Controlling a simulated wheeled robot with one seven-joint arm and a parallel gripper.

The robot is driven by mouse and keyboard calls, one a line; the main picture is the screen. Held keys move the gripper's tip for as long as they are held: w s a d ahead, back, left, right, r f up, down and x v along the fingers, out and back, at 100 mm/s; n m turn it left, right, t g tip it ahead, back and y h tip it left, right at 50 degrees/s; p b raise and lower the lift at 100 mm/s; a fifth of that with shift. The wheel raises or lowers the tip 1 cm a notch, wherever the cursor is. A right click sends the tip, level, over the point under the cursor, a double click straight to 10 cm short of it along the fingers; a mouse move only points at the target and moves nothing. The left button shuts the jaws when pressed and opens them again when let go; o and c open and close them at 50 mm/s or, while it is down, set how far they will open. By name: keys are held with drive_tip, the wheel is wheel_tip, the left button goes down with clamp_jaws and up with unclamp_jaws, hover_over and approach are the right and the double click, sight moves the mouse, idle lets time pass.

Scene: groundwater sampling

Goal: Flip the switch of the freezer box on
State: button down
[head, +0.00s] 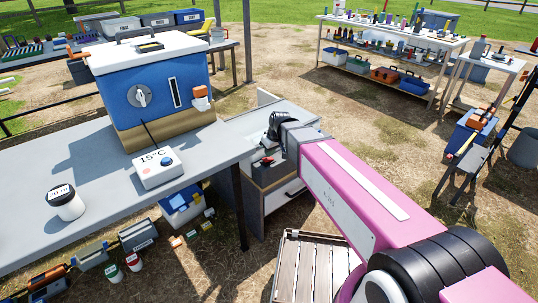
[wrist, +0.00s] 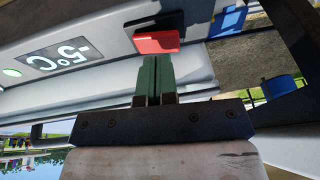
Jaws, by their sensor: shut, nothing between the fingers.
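In the wrist view a white box face, which I take to be the freezer box (wrist: 105,80), carries a dark display (wrist: 55,58) reading "-5°C". A red rocker switch (wrist: 157,42) in a black surround sits on this face. My gripper's (wrist: 158,63) green fingers are shut together, empty, with their tips right at the lower edge of the red switch; I cannot tell if they touch. In the head view my gripper (head: 268,160) is low over a pale cabinet-like unit (head: 283,193) beside the grey table, and my arm hides part of it. The switch's position is unclear.
The grey table (head: 75,190) to the left bears a blue cooler with a white lid (head: 152,95), a small white control box reading "15°C" (head: 158,170) and a white jar (head: 66,203). A wooden slatted stand (head: 309,265) is below my arm.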

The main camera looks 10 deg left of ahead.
drive_tip(key=w+v, duration=0.1)
drive_tip(key=v, duration=1.1)
drive_tip(key=shift+d, duration=0.35)
drive_tip(key=shift+w+r, duration=0.1)
drive_tip(key=s+d+f+m+h, duration=0.1)
drive_tip(key=s+d+f+m, duration=0.2)
drive_tip(key=d, duration=0.7)
drive_tip(key=s+d+f+m+g+h, duration=0.1)
drive_tip(key=s+d+f+m, duration=0.2)
drive_tip(key=d+f, duration=0.5)
drive_tip(key=s+d+f+m+h, duration=0.1)
drive_tip(key=s+d+f+m, duration=0.2)
drive_tip(key=d, duration=1)
wheel_tip(320, 180, down, 3)
drive_tip(key=shift+d+r+m, duration=0.1)
drive_tip(key=shift+d+m, duration=0.2)
drive_tip(key=shift+m, duration=0.1)
